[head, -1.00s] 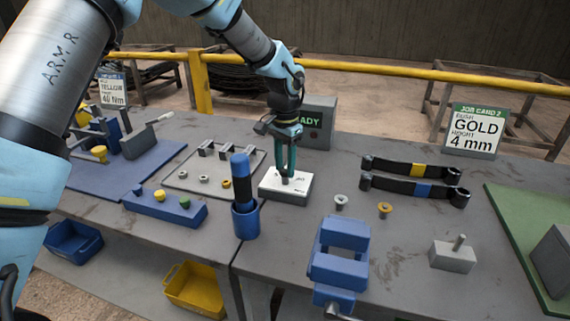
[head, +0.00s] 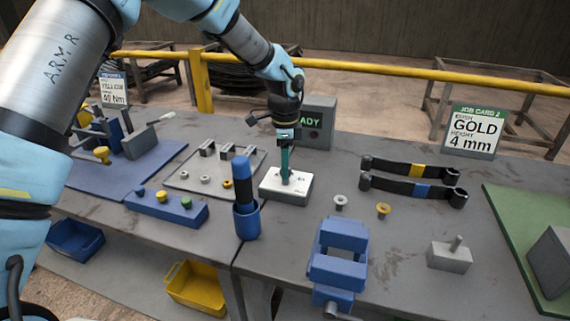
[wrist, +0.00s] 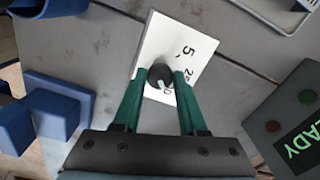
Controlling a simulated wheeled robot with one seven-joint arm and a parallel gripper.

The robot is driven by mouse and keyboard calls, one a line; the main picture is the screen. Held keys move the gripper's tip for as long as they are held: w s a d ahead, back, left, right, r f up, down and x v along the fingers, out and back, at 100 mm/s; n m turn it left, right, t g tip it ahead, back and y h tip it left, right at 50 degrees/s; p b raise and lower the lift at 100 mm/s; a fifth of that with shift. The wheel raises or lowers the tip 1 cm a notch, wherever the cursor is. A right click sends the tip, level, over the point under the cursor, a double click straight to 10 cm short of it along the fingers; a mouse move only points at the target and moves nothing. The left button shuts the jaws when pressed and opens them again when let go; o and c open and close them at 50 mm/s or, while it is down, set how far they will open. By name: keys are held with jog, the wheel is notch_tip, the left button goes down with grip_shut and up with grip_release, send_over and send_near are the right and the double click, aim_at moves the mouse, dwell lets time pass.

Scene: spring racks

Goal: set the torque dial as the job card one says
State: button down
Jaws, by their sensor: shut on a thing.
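The torque dial is a dark round knob (wrist: 160,76) with a pale pointer, on a white-topped block (head: 285,192) in the middle of the bench. My gripper (head: 285,178) points down at it, and its green fingers (wrist: 154,88) are shut on the knob from both sides in the wrist view.
Behind the dial is a grey box (head: 318,122) with a green READY display. A blue holder (head: 246,222) with a blue-handled tool stands close left. Two dark wrenches (head: 410,182) lie right. Job card 2 (head: 475,130) stands back right. A blue vise (head: 338,262) is in front.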

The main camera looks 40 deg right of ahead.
jog(key=shift+r+m, duration=0.1)
jog(key=shift+m, duration=0.2)
dwell(0.4)
jog(key=shift+c, duration=2.3)
grip_release()
notch_tip(320, 180, up, 11)
jog(key=b, duration=0.3)
